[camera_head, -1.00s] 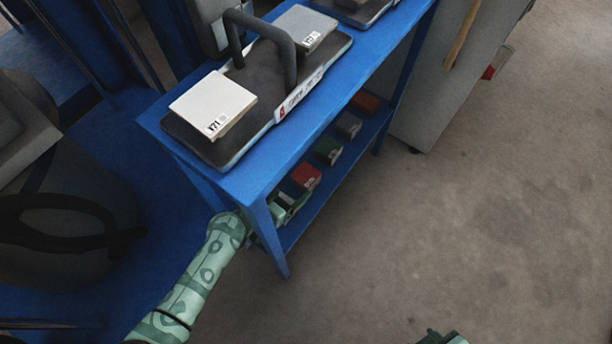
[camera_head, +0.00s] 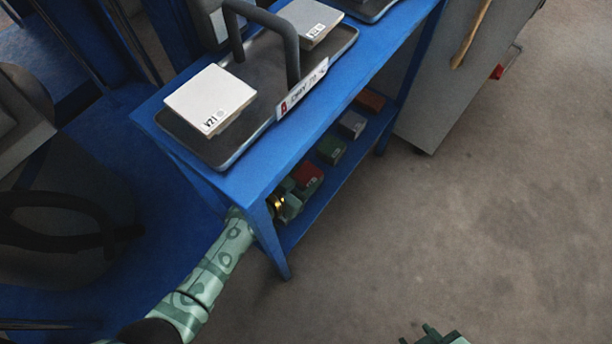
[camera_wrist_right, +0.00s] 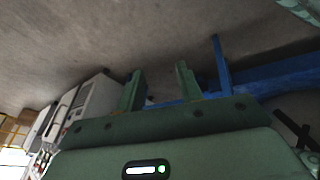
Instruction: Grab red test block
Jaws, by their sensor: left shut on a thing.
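The red test block (camera_head: 309,175) lies on the lower shelf (camera_head: 318,207) of the blue bench, in a row of coloured blocks. My left arm reaches in past the bench's front leg. My left gripper (camera_head: 294,194) is at the red block's near side, shut on it; its fingertips are partly hidden by the leg and the shelf's shade. My right gripper (camera_wrist_right: 160,82) is open and empty in the right wrist view, its two green fingers apart. Part of it shows at the bottom edge of the head view (camera_head: 438,336).
Farther along the shelf lie a green block (camera_head: 331,149), a grey block (camera_head: 352,124) and an orange block (camera_head: 370,101). The bench top (camera_head: 262,165) above carries a dark tray (camera_head: 190,140) with pale tiles (camera_head: 210,98). Bare floor (camera_head: 480,240) lies to the right.

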